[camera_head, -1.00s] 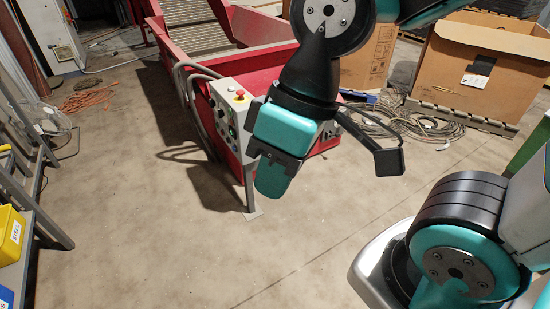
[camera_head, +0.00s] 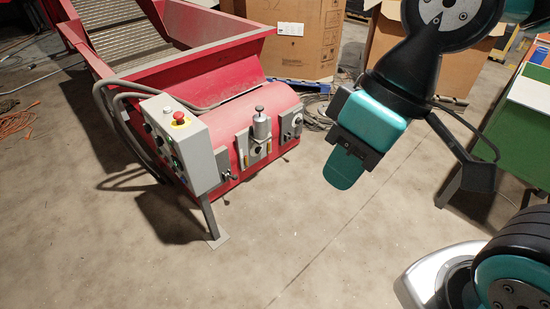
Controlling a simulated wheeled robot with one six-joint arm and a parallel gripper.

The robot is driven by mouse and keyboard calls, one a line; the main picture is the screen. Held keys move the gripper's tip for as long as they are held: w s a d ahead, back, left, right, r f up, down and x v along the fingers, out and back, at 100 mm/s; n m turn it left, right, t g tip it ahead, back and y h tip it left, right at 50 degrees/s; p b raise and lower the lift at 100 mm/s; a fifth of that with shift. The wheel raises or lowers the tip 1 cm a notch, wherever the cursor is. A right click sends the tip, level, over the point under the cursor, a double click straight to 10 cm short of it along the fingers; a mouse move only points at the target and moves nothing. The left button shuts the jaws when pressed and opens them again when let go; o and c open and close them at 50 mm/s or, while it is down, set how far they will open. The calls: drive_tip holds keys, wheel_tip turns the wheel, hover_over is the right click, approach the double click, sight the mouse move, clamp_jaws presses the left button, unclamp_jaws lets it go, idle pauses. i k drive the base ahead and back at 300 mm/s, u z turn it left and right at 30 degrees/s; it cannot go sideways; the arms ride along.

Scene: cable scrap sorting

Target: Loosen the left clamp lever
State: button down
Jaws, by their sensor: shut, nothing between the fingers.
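The red machine (camera_head: 140,62) stands on the left. Its rounded front carries a grey plate with a small dark lever (camera_head: 226,176) at the left, which looks like the left clamp lever. It is small, so its exact position is hard to read. Another grey plate with a knob (camera_head: 291,122) sits at the right of the rounded front. My gripper (camera_head: 345,168) is shut and empty. It points down, to the right of the machine's front in the picture, and appears apart from it.
A grey control box (camera_head: 178,140) with a red button stands on a post left of the clamps, with hoses behind it. Cardboard boxes (camera_head: 308,38) and a green-sided bench (camera_head: 520,125) stand behind and right. Floor in front is clear.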

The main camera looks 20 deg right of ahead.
sight(235, 178)
drive_tip(key=z, duration=0.45)
drive_tip(key=i, duration=0.7)
drive_tip(key=u, duration=0.5)
drive_tip(key=i, duration=0.75)
drive_tip(key=u, duration=0.85)
